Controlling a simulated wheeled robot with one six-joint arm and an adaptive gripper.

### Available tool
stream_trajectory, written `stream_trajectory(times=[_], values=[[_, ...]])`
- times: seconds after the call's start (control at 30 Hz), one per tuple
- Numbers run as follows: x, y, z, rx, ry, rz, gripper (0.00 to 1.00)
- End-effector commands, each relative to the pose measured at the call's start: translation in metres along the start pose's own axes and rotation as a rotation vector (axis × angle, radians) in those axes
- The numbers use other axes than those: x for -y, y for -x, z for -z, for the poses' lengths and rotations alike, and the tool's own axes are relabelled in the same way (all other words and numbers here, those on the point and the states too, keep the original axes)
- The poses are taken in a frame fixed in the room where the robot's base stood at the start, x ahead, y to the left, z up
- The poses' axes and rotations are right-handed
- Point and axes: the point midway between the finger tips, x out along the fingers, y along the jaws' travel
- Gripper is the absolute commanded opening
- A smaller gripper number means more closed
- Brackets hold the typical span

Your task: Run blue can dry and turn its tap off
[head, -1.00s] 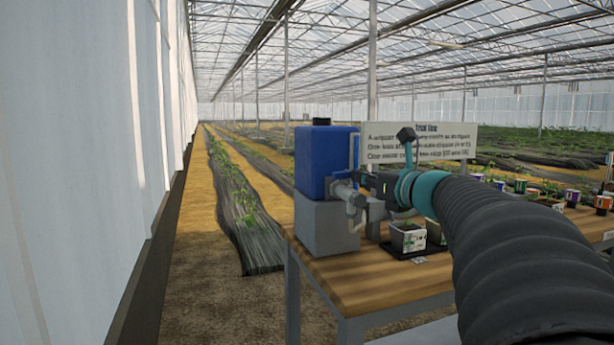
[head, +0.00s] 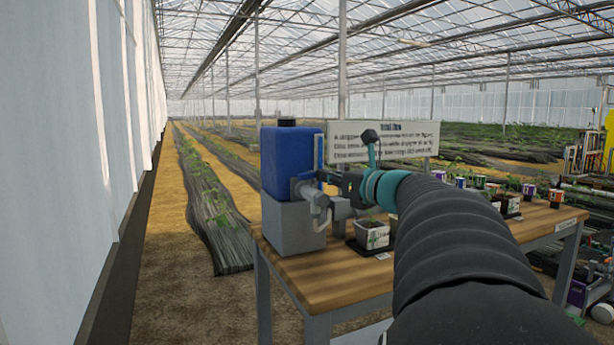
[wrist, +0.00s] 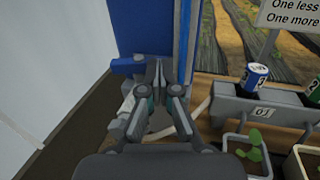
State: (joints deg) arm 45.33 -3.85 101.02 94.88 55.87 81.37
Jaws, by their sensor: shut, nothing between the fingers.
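The blue can (head: 288,160), with a black cap, stands on a grey block (head: 290,227) at the left end of the bench. A pale upright tube runs along its right side; I cannot read a level in it. Its grey tap (head: 316,200) sticks out low on the front. My gripper (head: 330,178) is at the tap, beside the can. In the wrist view my gripper (wrist: 156,72) is shut and empty, with its fingertips in front of the blue can (wrist: 148,30). A blue bar (wrist: 127,65) shows just left of the fingertips. The fingers hide much of the tap.
The wooden bench (head: 335,288) holds a potted seedling (head: 372,234) and several small coloured cans farther right. A grey trough labelled 01 (wrist: 235,108) stands close right of my gripper, with a small blue-and-white can (wrist: 256,76) in it. A white sign (head: 385,140) stands behind.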

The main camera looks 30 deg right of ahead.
Motion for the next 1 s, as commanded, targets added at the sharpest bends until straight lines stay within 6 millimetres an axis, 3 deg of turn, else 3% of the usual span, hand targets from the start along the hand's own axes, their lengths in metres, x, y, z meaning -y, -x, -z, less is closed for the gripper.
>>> stream_trajectory(times=[0.4, 1.0], values=[[0.017, -0.007, -0.001, -0.001, -0.001, 0.013, 0.0], [0.022, -0.024, 0.0, 0.0, 0.0, 0.01, 0.0]])
